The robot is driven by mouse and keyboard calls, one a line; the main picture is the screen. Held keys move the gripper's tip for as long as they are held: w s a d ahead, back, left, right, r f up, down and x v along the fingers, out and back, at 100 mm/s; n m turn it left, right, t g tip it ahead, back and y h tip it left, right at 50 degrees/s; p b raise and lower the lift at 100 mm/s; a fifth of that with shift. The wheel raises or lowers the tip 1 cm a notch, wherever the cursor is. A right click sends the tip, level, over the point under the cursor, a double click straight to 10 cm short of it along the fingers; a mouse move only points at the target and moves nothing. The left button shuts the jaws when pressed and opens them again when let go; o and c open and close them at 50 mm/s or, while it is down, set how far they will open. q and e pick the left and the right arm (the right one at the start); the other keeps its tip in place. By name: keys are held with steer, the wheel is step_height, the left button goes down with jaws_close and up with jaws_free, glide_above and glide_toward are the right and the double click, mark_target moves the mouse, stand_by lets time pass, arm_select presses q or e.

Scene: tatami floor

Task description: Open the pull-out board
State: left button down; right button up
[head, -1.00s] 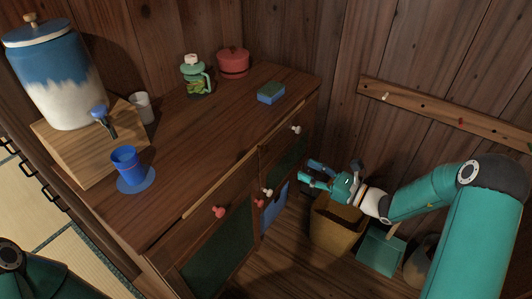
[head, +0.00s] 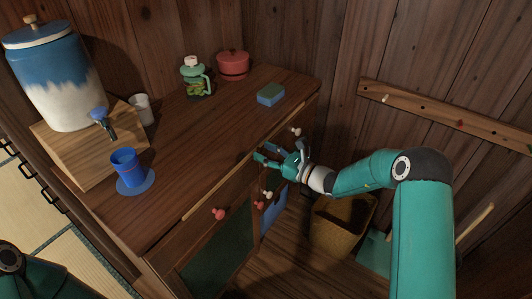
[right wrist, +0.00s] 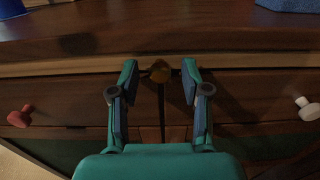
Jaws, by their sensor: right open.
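The pull-out board shows as a pale wooden strip (head: 212,192) along the cabinet's front, just below the top. In the right wrist view the strip (right wrist: 60,67) runs across, and a small brownish-yellow knob (right wrist: 160,73) shows at its middle. My right gripper (head: 259,153) is at the cabinet front by this strip. In the right wrist view its two fingers (right wrist: 160,68) are open, one on each side of the knob. I cannot tell whether they touch it. The knob is hidden by the gripper in the head view. My left gripper is out of view.
Below the strip are drawers with a red knob (head: 218,213) and a white knob (head: 296,131). On the cabinet top (head: 205,130) stand a blue cup (head: 124,161), a sponge (head: 270,94) and a drink dispenser (head: 60,80). A brown bin (head: 338,230) stands on the floor.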

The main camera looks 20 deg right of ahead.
jaws_close()
steer(key=shift+s, duration=0.15)
stand_by(0.4)
